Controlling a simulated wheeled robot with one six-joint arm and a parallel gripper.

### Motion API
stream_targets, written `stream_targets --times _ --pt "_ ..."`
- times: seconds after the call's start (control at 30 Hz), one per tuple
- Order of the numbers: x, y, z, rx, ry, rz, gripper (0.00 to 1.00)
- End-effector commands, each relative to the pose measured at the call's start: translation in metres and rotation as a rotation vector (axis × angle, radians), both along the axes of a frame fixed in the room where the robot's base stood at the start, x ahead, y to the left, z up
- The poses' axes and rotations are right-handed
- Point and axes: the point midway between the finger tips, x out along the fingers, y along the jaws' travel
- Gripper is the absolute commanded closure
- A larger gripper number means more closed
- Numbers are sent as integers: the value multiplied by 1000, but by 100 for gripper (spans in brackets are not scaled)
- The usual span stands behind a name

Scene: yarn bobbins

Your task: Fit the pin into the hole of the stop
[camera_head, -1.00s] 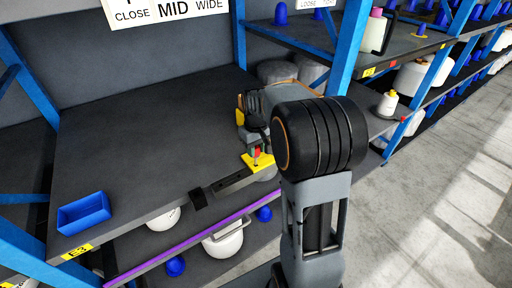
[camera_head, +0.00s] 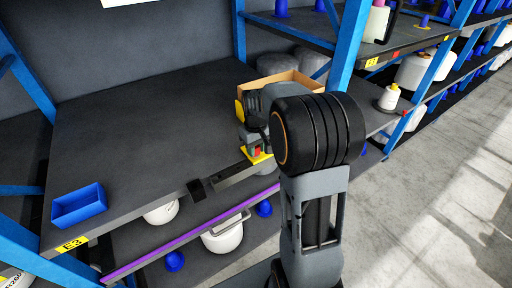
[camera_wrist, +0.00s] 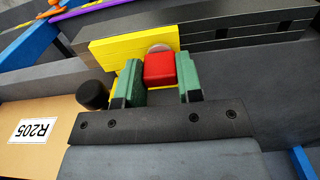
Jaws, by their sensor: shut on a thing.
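The yellow stop (camera_wrist: 110,52) is a block on a dark rail (camera_wrist: 235,30) in the wrist view. It also shows in the head view (camera_head: 263,158), partly hidden by my arm, at the table's front edge. The pin has a red square head (camera_wrist: 159,70). My gripper (camera_wrist: 160,78) is shut on it, one green finger on each side. A round grey metal part (camera_wrist: 160,48) shows just behind the red head, against the yellow face. The hole is hidden, and I cannot tell how deep the pin sits. In the head view the pin's red head (camera_head: 257,153) is small beside the stop.
A cardboard box (camera_head: 288,84) stands behind my arm; its R205 label (camera_wrist: 35,130) shows in the wrist view. A black cylinder (camera_wrist: 93,95) is close beside the left finger. A blue bin (camera_head: 79,206) sits at the table's front left. The dark tabletop (camera_head: 150,130) is mostly clear.

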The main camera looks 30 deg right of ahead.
Motion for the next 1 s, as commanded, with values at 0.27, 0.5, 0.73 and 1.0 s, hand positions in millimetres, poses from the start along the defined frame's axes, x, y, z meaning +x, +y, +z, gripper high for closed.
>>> stream_targets --times 0.27,0.5,0.73,1.0 --pt "0 0 -1 0 0 0 94" --pt "0 0 -6 0 0 0 94" --pt "0 0 -6 0 0 0 51" --pt "0 0 -6 0 0 0 37"
